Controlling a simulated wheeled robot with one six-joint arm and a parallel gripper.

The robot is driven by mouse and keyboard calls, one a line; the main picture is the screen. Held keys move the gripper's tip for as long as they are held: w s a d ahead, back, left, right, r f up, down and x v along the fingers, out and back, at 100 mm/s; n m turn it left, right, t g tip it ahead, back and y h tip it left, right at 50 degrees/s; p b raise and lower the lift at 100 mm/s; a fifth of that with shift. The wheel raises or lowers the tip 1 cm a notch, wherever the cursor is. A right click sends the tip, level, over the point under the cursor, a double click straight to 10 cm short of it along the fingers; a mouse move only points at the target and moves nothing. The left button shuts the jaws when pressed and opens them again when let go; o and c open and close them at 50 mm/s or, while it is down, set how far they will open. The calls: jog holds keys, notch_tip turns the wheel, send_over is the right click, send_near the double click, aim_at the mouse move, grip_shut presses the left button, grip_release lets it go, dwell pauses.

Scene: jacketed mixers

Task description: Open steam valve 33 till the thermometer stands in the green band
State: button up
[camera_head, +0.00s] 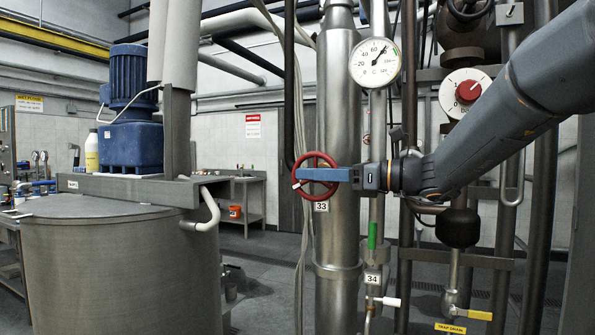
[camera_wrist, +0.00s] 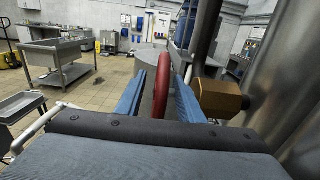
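The red handwheel of steam valve 33 (camera_head: 332,161) is on the steel pipe in the middle of the head view, above its "33" label (camera_head: 321,206). My gripper (camera_head: 302,174) reaches it from the right, its blue fingers across the wheel. In the wrist view the red rim (camera_wrist: 161,92) stands between the two spread fingers of my gripper (camera_wrist: 160,77), with a gap visible on each side. The round white thermometer (camera_head: 375,63) hangs above right of the wheel. Its dark needle points up and right, short of the green band near the dial's right edge.
A label "34" (camera_head: 372,279) is on the thinner pipe to the right, below a green strip (camera_head: 372,235). A red-knobbed white dial (camera_head: 467,90) is behind my arm. A steel mixer vessel (camera_head: 120,265) stands left. A brass-coloured fitting (camera_wrist: 220,97) is close beside the right finger.

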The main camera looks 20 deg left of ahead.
jog(key=shift+w+a, duration=0.2)
jog(key=shift+a, duration=1.75)
grip_shut()
jog(key=shift+p, duration=0.3)
